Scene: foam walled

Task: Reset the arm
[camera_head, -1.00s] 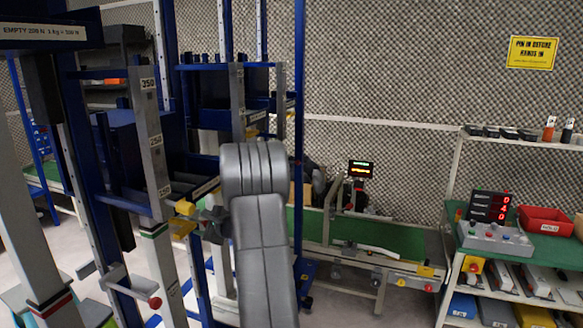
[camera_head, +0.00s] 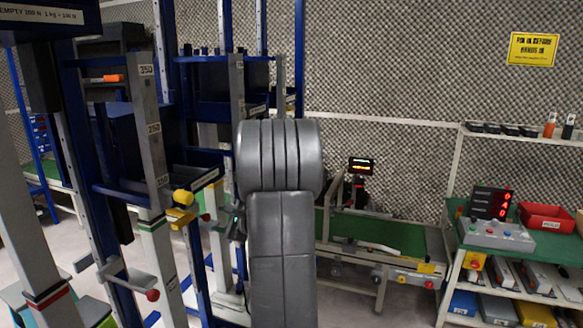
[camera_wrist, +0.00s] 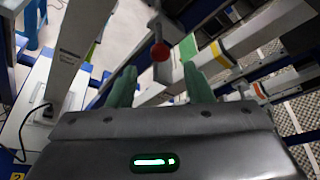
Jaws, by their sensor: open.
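My gripper (camera_wrist: 160,84) shows in the wrist view with its two green fingers apart and nothing between them. A red ball knob (camera_wrist: 160,51) on a rod appears beyond the gap between the fingers. In the head view my grey arm stands upright in the middle of the picture. It hides most of the gripper, and only a dark part shows at its left edge.
A blue and grey frame rig (camera_head: 150,140) with number labels and a yellow knob (camera_head: 183,197) stands close on the left. A green conveyor (camera_head: 385,232) lies behind the arm. At right, a shelf bench (camera_head: 470,255) holds a control box (camera_head: 497,236) and red bin (camera_head: 546,217).

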